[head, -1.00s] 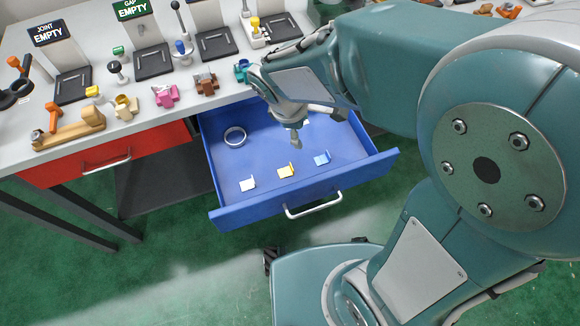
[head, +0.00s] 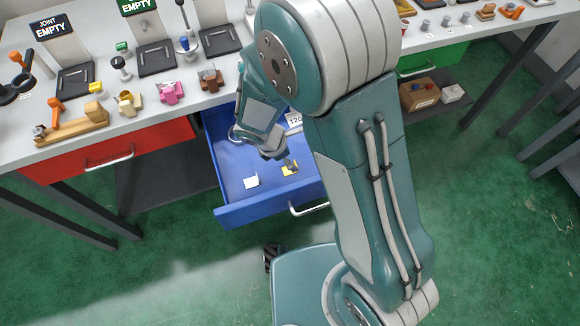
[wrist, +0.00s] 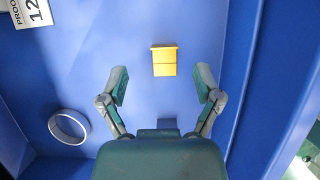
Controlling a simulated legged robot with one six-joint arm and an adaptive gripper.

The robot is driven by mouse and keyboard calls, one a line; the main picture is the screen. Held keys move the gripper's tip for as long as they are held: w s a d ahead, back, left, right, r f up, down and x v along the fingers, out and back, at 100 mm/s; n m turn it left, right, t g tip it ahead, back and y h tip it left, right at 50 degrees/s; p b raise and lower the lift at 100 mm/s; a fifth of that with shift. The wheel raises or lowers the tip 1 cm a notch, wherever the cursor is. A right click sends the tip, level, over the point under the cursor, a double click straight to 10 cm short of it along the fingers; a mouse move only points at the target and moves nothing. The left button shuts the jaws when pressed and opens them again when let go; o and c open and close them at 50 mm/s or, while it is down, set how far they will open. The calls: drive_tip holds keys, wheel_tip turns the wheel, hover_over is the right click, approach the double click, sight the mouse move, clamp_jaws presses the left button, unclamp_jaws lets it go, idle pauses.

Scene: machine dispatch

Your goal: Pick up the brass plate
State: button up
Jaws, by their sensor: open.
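The brass plate (head: 290,168) is a small yellow-gold bent piece lying on the floor of the open blue drawer (head: 240,212). In the wrist view the brass plate (wrist: 164,60) lies ahead of and between the two fingertips. My gripper (wrist: 162,84) is open and empty, with its fingers spread wider than the plate. In the head view my gripper (head: 284,163) points down into the drawer right by the plate and partly covers it. The plate is not between the finger pads; the exact height above it is hard to tell.
A silver-white plate (head: 251,182) lies left of the brass one. A metal ring (wrist: 69,127) and a white label card (wrist: 30,12) are also in the drawer. Drawer walls surround the space. The bench (head: 70,112) above holds several small parts and stands.

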sight(295, 164)
drive_tip(key=x, duration=0.4)
drive_tip(key=shift+s+d+f, duration=0.1)
drive_tip(key=shift+s+d, duration=0.05)
drive_tip(key=shift+d, duration=0.05)
drive_tip(key=shift+a, duration=0.15)
clamp_jaws()
